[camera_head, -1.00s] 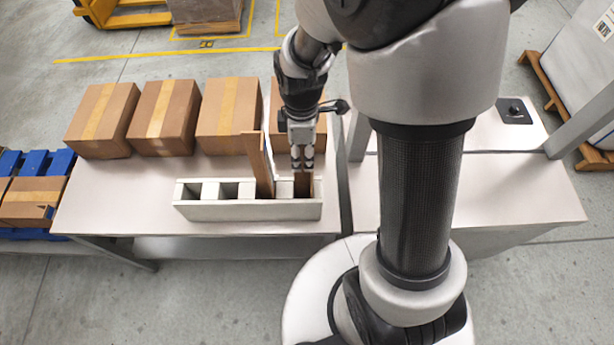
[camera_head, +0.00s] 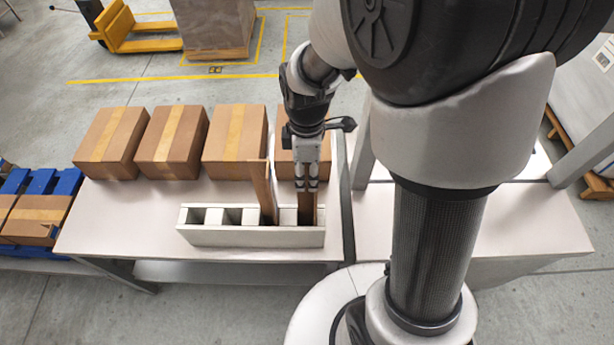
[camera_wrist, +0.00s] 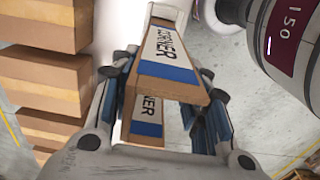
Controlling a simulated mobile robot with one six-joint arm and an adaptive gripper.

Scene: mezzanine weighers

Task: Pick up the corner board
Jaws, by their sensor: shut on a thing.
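My gripper (camera_head: 306,184) is shut on a brown corner board (camera_head: 307,206) above the right end of a white slotted rack (camera_head: 250,238). The board's lower part is in the rack's right compartment; how deep is hidden. A second tall brown board (camera_head: 262,188) stands tilted in a compartment just to the left. In the wrist view, brown board surfaces (camera_wrist: 172,88) with white labels, blue stripes and the word CORNER show between my fingers (camera_wrist: 165,108). I cannot tell there whether both labels belong to one board.
Several taped cartons (camera_head: 235,140) stand in a row behind the rack, one close behind my gripper. The rack's left compartments look empty. The white table (camera_head: 110,225) is clear to the left. A grey post (camera_head: 362,150) stands to the right.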

